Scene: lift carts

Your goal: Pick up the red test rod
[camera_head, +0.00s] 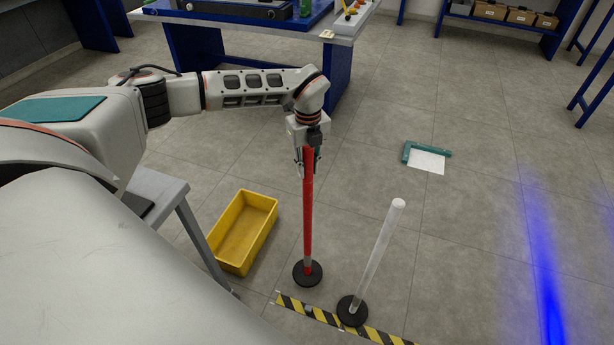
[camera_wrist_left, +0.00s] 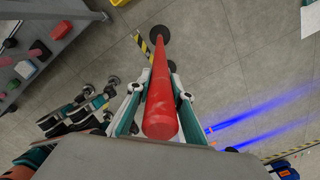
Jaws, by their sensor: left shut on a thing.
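The red test rod (camera_head: 308,215) stands upright on a round black base (camera_head: 308,273) on the floor in the head view. My left gripper (camera_head: 307,165) is shut on the rod near its top, with a finger on each side. In the left wrist view the red rod (camera_wrist_left: 160,100) runs away from the camera between the fingers of my left gripper (camera_wrist_left: 158,100), down toward its dark base (camera_wrist_left: 160,33).
A white rod (camera_head: 378,250) on a black base stands right of the red one, by yellow-black floor tape (camera_head: 385,338). A yellow crate (camera_head: 243,230) is on the left, near a grey table. A teal-edged white sheet (camera_head: 427,160) lies on the floor at right.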

